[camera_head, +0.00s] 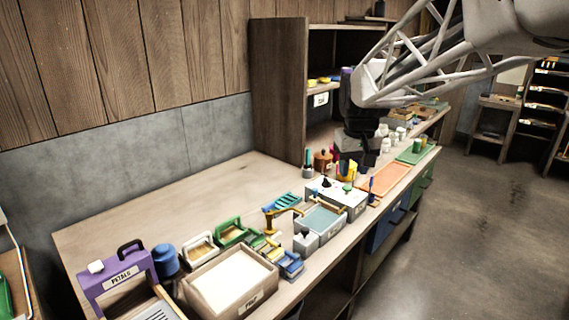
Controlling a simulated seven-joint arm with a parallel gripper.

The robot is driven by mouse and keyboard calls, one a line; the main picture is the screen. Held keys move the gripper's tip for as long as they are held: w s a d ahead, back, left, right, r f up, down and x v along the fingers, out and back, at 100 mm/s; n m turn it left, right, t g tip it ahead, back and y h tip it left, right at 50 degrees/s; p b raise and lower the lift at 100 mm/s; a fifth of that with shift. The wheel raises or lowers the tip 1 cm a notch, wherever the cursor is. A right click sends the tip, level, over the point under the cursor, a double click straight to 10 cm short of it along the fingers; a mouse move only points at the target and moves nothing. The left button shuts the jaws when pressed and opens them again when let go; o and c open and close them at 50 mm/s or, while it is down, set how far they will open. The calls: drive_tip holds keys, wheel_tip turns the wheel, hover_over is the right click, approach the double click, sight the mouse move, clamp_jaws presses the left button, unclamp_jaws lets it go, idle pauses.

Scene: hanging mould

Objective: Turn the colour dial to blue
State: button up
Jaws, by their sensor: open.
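My gripper (362,168) is black and points down over the far half of the workbench, just behind a white box (350,201). It is open, and I see nothing held in it. The white box has a small black knob-like part (326,183) and a green part (347,187) on its top. One of these may be the colour dial, but they are too small to tell, and I cannot read a dial setting. The gripper appears apart from the box, though its fingertips are small and dark against the clutter behind.
An orange mat (384,179) lies right of the gripper. A wooden shelf (277,90) stands behind. The bench's back left is clear.

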drive_tip(key=w+f, duration=0.2)
drive_tip(key=w, duration=1.1)
drive_tip(key=n+g, duration=0.2)
drive_tip(key=n, duration=0.1)
hover_over(326, 179)
wheel_tip(326, 179, down, 18)
drive_tip(key=shift+s+d+f, duration=0.1)
drive_tip(key=shift+s+f, duration=0.05)
drive_tip(key=shift+f, duration=0.05)
drive_tip(key=shift+w+f, duration=0.4)
drive_tip(key=shift+f, duration=0.05)
drive_tip(key=shift+f, duration=0.15)
drive_tip(key=shift+f, duration=3.75)
clamp_jaws()
